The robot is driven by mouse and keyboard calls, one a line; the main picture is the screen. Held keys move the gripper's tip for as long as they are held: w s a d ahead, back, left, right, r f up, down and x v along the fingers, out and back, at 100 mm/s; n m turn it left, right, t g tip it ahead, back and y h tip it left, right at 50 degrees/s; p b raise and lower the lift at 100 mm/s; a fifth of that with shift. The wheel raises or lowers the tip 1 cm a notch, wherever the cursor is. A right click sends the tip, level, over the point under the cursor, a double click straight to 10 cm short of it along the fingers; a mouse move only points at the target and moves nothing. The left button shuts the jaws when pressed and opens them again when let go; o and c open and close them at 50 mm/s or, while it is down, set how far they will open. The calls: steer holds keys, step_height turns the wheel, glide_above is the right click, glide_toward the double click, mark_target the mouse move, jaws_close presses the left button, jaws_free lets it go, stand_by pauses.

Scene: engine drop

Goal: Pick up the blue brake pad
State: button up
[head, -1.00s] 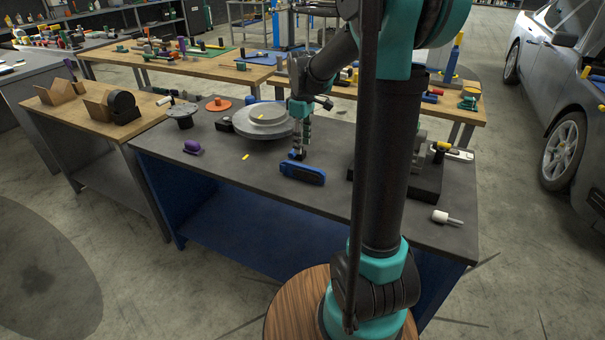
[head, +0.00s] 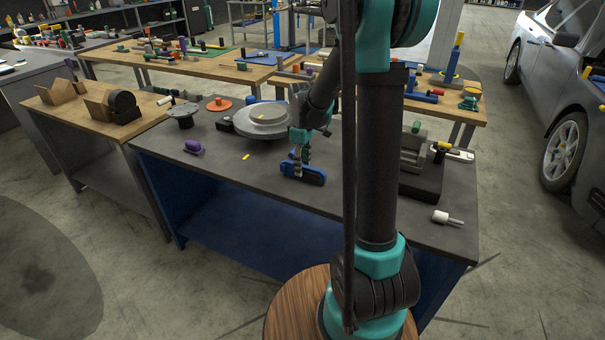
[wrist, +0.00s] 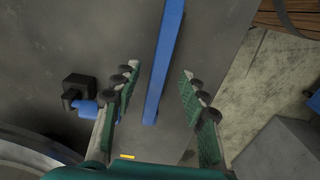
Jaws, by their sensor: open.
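The blue brake pad (head: 314,177) stands on its edge on the dark workbench (head: 232,184), near the front edge. In the wrist view the brake pad (wrist: 163,66) shows as a long narrow blue bar between my two fingers, with a gap on each side. My gripper (head: 301,170) points down at the pad, and its fingers overlap the pad in the head view. My gripper (wrist: 158,75) is open in the wrist view and holds nothing.
A grey brake disc (head: 267,123) lies behind the pad. A purple part (head: 193,147) and a yellow piece (head: 245,157) lie to its left. A vise-like black block (head: 420,172) stands to the right. The bench front is mostly clear.

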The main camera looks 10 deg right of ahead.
jaws_close()
steer(key=shift+r, duration=0.1)
stand_by(0.3)
